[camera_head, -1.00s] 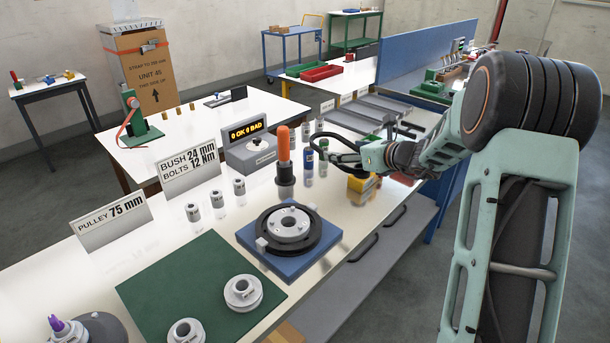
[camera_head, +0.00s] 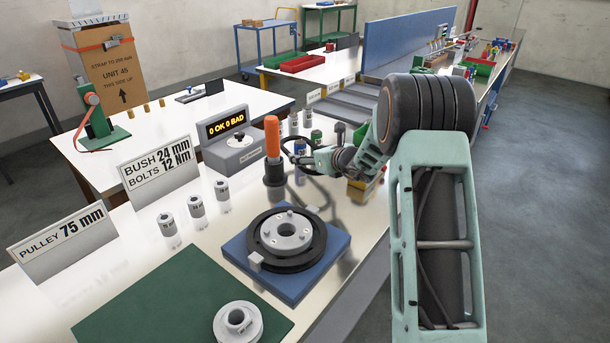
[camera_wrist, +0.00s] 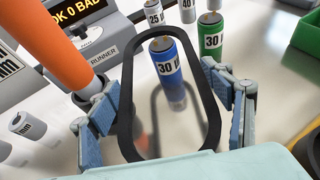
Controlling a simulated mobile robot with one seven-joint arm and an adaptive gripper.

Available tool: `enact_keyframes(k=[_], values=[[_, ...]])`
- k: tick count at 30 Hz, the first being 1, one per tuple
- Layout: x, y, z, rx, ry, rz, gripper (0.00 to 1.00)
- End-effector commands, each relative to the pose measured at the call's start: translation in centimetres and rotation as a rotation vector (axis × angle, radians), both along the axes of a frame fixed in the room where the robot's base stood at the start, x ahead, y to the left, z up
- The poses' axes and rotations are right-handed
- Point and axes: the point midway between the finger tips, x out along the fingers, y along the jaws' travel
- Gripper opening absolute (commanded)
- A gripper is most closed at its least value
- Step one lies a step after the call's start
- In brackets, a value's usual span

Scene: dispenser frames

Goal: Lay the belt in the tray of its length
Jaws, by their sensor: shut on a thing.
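A black belt loop (camera_wrist: 127,100) is held between the pads of my gripper (camera_wrist: 165,102), which press on its outer sides. In the head view the belt (camera_head: 288,154) and my gripper (camera_head: 312,157) are above the bench, right of the orange-handled tool. In the wrist view a blue "30" can (camera_wrist: 167,75) shows through the loop, below it. Grey trays (camera_head: 352,112) lie in a row farther back on the bench. Small white labels (camera_head: 314,96) stand at their left ends; their writing is too small to read.
The orange-handled tool (camera_head: 272,140) stands close left of my gripper. A green can (camera_wrist: 210,42) and other cans stand nearby. A display box (camera_head: 228,140) is behind the tool. A blue partition (camera_head: 415,45) rises beyond the trays. A pulley fixture (camera_head: 290,235) sits in front.

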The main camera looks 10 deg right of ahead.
Motion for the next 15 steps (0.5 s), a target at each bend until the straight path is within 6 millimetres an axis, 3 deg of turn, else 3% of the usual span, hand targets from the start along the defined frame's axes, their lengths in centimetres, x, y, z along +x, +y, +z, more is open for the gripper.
enact_keyframes(k=[2, 8, 15], values=[[0.0, 0.1, -1.4, 0.001, 0.001, 0.001, 0.43], [0.0, 0.1, -2.9, 0.0, 0.0, 0.001, 0.43], [0.0, 0.1, -6.0, 0.0, 0.0, 0.001, 0.43]])
